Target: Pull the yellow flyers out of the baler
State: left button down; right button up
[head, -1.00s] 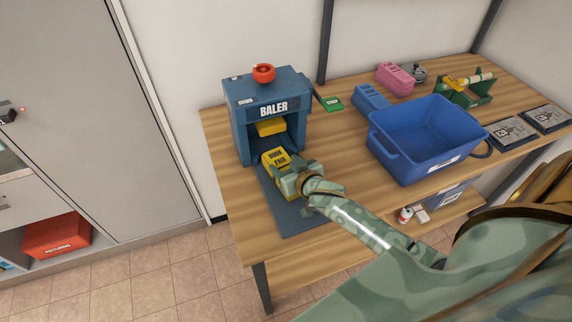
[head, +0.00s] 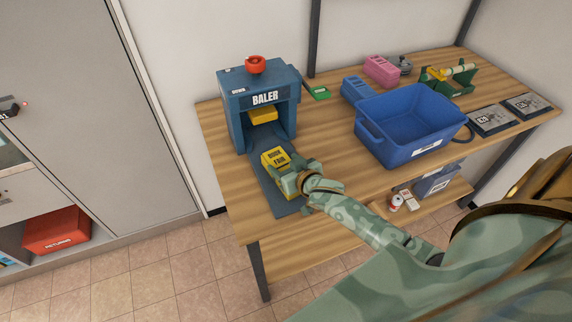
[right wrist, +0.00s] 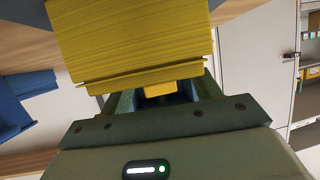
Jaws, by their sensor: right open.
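The yellow flyers (head: 274,157) are a thick stack with dark lettering on top, lying on the dark blue mat in front of the blue baler (head: 239,128), clear of its opening. My right gripper (head: 290,182) is at the near end of the stack; its fingertips are hard to see there. In the right wrist view the stack (right wrist: 135,40) fills the top middle, with a small yellow piece between the open gripper's fingers (right wrist: 168,97). I cannot tell whether the fingers touch it. My left gripper is not in view.
A yellow block (head: 263,116) shows inside the baler, under its top. A red knob (head: 255,64) sits on top.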

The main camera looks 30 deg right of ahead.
jog(key=shift+o, duration=1.2)
jog(key=p+v, duration=0.3)
jog(key=v, duration=1.3)
jog(key=shift+r, duration=0.15)
jog(key=shift+s, duration=0.1)
